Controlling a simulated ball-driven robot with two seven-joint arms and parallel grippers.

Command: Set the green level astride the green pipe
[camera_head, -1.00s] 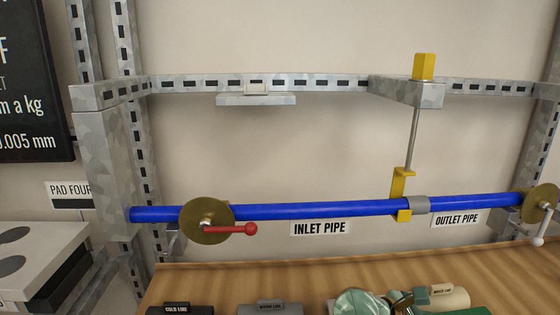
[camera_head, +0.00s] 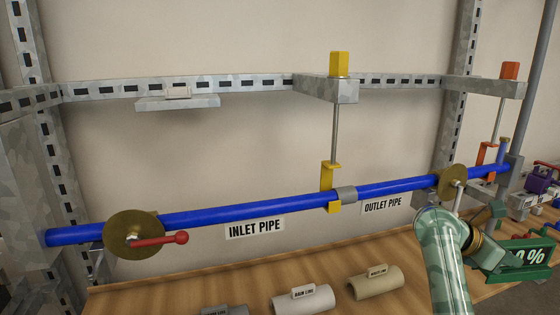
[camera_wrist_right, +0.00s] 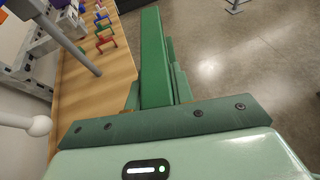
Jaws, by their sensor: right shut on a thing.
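In the right wrist view the level is a long green bar (camera_wrist_right: 153,55) pointing away from the gripper (camera_wrist_right: 155,100), beside the bench edge. I cannot make out a green pipe; the long pipe (camera_head: 260,210) in the head view is blue. My left gripper is not in view.
A brass disc with a red lever (camera_head: 165,240) is on the inlet pipe; another disc (camera_head: 450,181) is near my right arm. A yellow clamp (camera_head: 327,178) hangs mid-pipe. Labelled half-shells (camera_head: 375,285) lie on the bench (camera_head: 250,285). Small coloured brackets (camera_wrist_right: 104,35) stand farther along.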

